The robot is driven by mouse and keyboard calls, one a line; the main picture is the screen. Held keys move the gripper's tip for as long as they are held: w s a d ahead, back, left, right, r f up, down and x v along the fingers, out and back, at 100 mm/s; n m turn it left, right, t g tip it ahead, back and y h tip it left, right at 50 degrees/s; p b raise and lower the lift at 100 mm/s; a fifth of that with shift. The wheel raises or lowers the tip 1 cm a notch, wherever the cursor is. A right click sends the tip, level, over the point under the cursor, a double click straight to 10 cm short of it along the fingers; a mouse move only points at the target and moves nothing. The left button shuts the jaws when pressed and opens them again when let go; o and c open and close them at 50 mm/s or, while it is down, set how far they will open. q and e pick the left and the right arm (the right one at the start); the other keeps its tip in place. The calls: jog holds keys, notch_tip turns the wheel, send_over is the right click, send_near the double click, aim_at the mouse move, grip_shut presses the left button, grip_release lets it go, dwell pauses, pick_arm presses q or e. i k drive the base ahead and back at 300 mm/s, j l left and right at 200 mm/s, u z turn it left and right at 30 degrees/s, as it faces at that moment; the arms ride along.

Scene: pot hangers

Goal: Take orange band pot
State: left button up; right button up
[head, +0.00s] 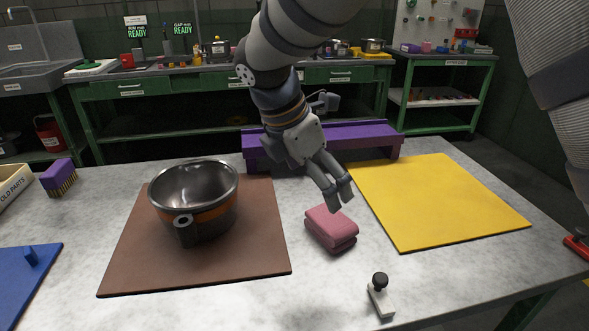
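The orange band pot (204,226) stands upright on a brown mat (265,262), left of centre. The inside looks empty. My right gripper (340,200) points down over the table, to the right of the pot and apart from it. Its two fingertips are close together in this view, and their gap is hard to judge. It appears to hold nothing. My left gripper is not in view.
A pink folded cloth (330,229) lies just below my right gripper. A purple rack (362,137) stands behind. A yellow mat (435,200) at right is clear. A black-knobbed piece (380,295) is in front. A blue board (25,285) and purple brush (58,177) are left.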

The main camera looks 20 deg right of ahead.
aim_at(196, 200)
jog(key=k, duration=1.05)
